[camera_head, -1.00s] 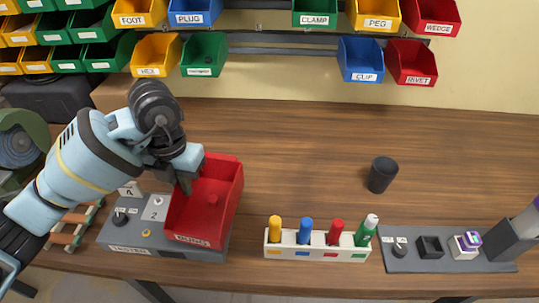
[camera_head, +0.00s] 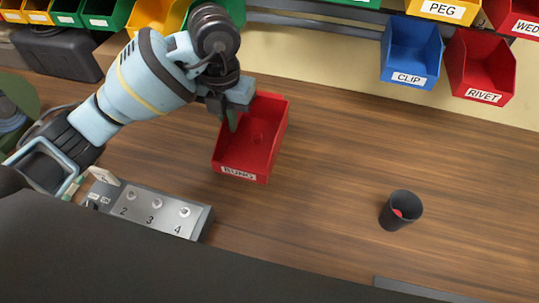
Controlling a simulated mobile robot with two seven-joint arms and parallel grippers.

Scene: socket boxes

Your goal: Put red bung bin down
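The red bung bin (camera_head: 262,158), labelled BUNG on its front, is an open-topped box above the wooden table behind the grey numbered board. I cannot tell whether its base touches the table. My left gripper (camera_head: 230,112) is at the bin's upper left wall, with one finger inside the bin, and appears shut on that wall. Something red shows dimly inside the bin. My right gripper is not in view.
The grey board (camera_head: 198,216) with numbered pegs lies front left. A dark cup (camera_head: 401,211) with something red inside stands to the right. Blue CLIP (camera_head: 411,55) and red RIVET (camera_head: 482,65) bins hang behind. The middle table is clear.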

